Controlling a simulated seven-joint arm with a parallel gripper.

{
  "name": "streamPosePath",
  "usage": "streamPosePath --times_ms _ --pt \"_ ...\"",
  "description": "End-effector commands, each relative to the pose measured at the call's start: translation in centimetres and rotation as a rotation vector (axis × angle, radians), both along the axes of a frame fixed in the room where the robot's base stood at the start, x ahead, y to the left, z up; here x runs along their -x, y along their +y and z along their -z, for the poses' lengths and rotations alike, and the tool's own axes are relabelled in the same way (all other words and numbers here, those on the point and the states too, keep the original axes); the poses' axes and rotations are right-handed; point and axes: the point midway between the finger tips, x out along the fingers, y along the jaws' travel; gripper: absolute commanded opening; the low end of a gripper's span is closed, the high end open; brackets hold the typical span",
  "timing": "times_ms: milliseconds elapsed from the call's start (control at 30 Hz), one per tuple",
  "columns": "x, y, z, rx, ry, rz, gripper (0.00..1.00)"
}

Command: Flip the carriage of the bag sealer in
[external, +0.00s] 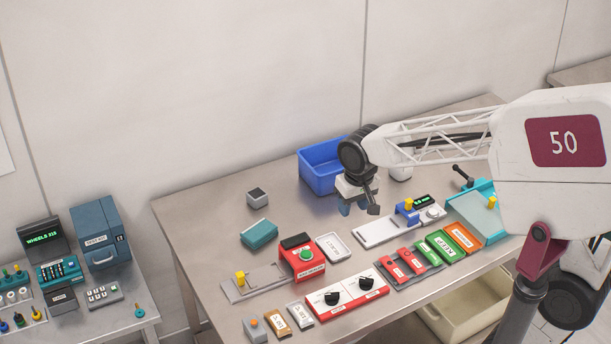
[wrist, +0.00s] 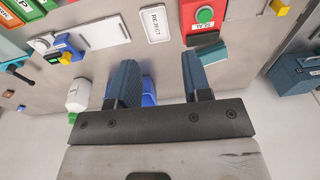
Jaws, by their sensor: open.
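The bag sealer, a red box (external: 303,262) with a green button and a black top, stands near the middle of the table. In the wrist view the red box (wrist: 204,17) is at the top, with a SEAL label. A grey plate (external: 237,292) extends from its left side and carries a yellow-topped piece (external: 241,278), apparently the carriage, near the plate's outer end. The yellow piece (wrist: 279,7) is at the wrist view's top edge. My gripper (external: 358,208) is open and empty above the table, behind and right of the sealer; it also shows in the wrist view (wrist: 160,75).
A blue bin (external: 318,172) stands behind my gripper. A white rail (external: 375,233) with a blue, yellow-topped slider lies to the right. A REJECT tray (external: 333,248) is beside the sealer, and a red two-knob panel (external: 347,301) is in front. A teal block (external: 259,234) lies behind it.

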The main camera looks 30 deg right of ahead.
Motion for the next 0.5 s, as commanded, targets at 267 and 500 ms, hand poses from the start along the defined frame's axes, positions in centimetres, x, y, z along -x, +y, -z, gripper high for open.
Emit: streamPosePath --times_ms 267,500 --pt "-4.0 6.5 2.5 0.003 0.034 -0.008 0.45" --pt "-6.6 12.5 5.1 0.008 0.061 -0.01 0.45"
